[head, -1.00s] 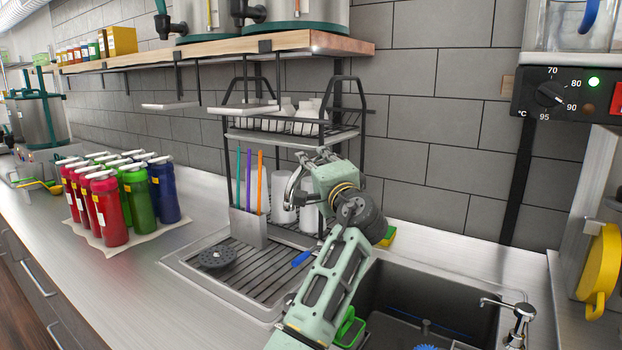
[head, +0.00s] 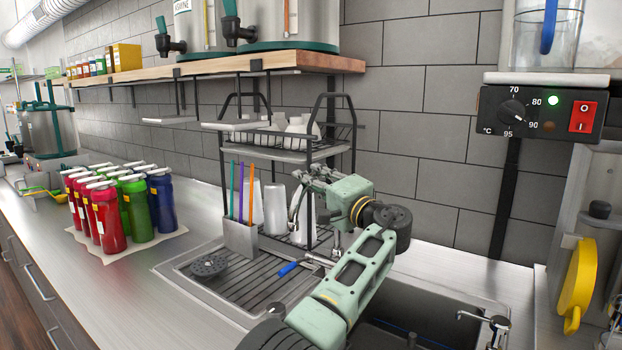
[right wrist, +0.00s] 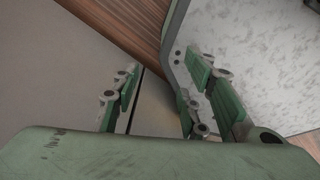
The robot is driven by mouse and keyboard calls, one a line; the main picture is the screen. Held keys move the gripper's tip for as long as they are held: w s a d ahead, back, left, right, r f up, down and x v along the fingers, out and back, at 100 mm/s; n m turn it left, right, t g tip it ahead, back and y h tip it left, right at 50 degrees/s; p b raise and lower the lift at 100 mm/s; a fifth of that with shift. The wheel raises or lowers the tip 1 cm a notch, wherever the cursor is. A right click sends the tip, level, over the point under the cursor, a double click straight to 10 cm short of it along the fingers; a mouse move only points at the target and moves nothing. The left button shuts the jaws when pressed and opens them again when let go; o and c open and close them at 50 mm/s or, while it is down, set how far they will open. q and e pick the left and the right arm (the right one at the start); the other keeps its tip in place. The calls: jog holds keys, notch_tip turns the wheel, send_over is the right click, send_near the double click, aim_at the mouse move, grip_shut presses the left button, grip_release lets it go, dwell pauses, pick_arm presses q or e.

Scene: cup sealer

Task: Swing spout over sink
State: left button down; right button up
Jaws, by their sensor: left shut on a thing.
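The exact contact is hidden by the gripper. The dark sink basin (head: 415,305) lies to the right, partly covered by my left arm. My right gripper (right wrist: 165,100) shows in the right wrist view, fingers apart and nothing between them.
A wire rack (head: 335,148) with cups stands behind the gripper. A small chrome tap (head: 495,323) is at the sink's right. Red, green and blue bottles (head: 110,215) stand left.

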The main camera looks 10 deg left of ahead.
pick_arm(q)
jog(key=shift+d, duration=0.1)
jog(key=shift+s+g, duration=0.1)
jog(key=shift+g, duration=0.2)
jog(key=c, duration=1.6)
grip_release()
jog(key=shift+c, duration=0.2)
jog(key=v, duration=0.7)
jog(key=shift+d+f, duration=0.15)
jog(key=shift+f, duration=0.05)
